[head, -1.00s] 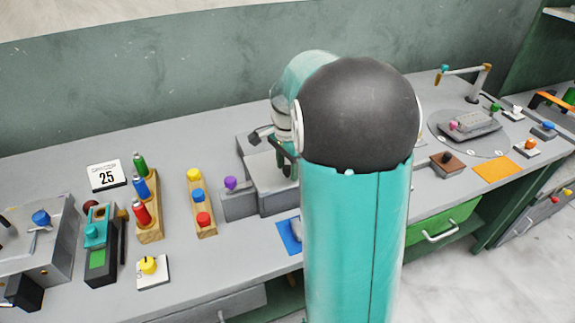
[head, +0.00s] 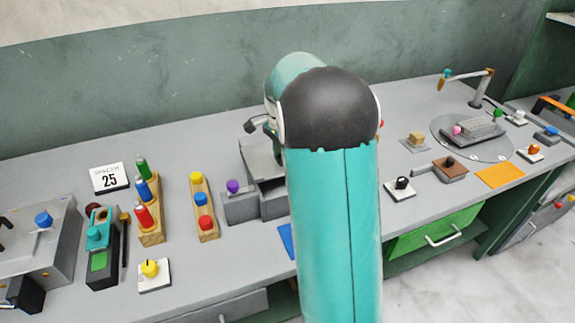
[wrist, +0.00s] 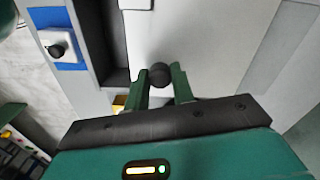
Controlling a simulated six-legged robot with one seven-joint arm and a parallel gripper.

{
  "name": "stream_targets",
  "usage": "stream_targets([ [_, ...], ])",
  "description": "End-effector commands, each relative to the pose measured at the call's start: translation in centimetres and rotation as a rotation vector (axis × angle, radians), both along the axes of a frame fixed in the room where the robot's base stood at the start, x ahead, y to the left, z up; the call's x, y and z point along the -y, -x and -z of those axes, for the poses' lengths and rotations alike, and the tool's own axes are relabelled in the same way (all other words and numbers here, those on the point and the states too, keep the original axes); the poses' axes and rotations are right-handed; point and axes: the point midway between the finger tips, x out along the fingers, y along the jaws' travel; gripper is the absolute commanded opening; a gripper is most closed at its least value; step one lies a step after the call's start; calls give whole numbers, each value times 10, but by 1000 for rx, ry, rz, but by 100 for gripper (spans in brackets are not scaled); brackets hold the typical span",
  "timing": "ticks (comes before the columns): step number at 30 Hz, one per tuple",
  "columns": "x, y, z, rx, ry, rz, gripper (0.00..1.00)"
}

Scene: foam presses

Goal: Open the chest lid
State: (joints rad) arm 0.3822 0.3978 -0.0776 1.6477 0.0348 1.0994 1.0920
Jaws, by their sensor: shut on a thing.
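The chest is a grey box (head: 273,203) on the bench, partly behind my arm in the head view. Its lid (head: 260,158) stands raised at the back, with a dark gap over the box front. In the wrist view the lid is a pale grey panel (wrist: 200,45) with a dark opening beside it. My gripper (wrist: 161,76) has its two green fingers on either side of a round black knob (wrist: 160,73) at the lid's edge and is shut on it. My arm hides the fingers in the head view.
A purple-knobbed grey block (head: 238,205) stands just left of the chest. A wooden rack of coloured pegs (head: 203,212) is further left. A blue plate (head: 287,240) lies in front. To the right are a black-knobbed white plate (head: 400,189) and a turntable (head: 440,128).

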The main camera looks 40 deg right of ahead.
Motion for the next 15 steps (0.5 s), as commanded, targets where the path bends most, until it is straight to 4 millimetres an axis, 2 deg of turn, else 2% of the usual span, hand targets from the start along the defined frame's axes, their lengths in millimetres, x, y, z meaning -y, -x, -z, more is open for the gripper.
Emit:
stream_targets([
  [3,8,-27,-1,4,4,1,0],
  [7,14,-50,-1,4,5,1,0],
  [12,19,-68,-1,4,6,2,0],
  [15,20,-71,-2,4,6,2,0],
])
